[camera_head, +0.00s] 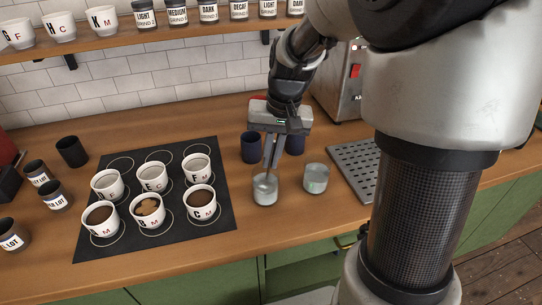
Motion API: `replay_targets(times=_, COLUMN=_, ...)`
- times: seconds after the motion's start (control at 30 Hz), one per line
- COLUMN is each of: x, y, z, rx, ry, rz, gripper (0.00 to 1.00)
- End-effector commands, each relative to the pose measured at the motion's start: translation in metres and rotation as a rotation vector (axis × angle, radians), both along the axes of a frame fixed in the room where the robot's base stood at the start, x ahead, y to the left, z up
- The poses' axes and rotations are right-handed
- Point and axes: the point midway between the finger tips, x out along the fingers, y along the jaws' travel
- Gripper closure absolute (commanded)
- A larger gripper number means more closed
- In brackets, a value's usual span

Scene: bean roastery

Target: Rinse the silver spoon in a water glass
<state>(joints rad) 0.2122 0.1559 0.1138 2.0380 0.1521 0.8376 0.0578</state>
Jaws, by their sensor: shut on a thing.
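My gripper (270,166) points down and is shut on the silver spoon, just above the left water glass (265,190). The spoon is mostly hidden by the fingers and the glass. Its lower end appears to be at or inside the glass mouth, but I cannot tell how deep. A second water glass (316,179) stands just to the right, apart from the gripper. Both glasses are clear and upright on the wooden counter.
A black mat (218,229) with several white cups, some holding dark coffee, lies to the left. Two dark blue cups (250,148) (295,144) stand behind the glasses. A metal grate (354,166) lies right. Dark canisters (52,196) stand far left. A shelf (110,43) runs above.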

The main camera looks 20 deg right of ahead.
Motion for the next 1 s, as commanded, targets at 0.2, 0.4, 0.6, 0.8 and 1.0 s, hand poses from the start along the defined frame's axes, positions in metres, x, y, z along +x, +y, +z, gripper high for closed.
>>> replay_targets(times=0.2, x=0.0001, y=0.0000, z=0.0080, rx=0.000, ry=-0.001, rz=0.000, gripper=1.00)
replay_targets(times=0.4, x=0.0001, y=0.0000, z=0.0071, rx=0.000, ry=-0.001, rz=0.000, gripper=1.00)
replay_targets(times=0.6, x=0.0000, y=0.0000, z=0.0026, rx=0.000, ry=0.000, rz=0.000, gripper=1.00)
replay_targets(times=0.8, x=0.0000, y=0.0000, z=-0.0013, rx=0.000, ry=0.000, rz=0.000, gripper=1.00)
replay_targets(times=1.0, x=0.0001, y=0.0000, z=-0.0007, rx=0.000, ry=0.000, rz=0.000, gripper=1.00)
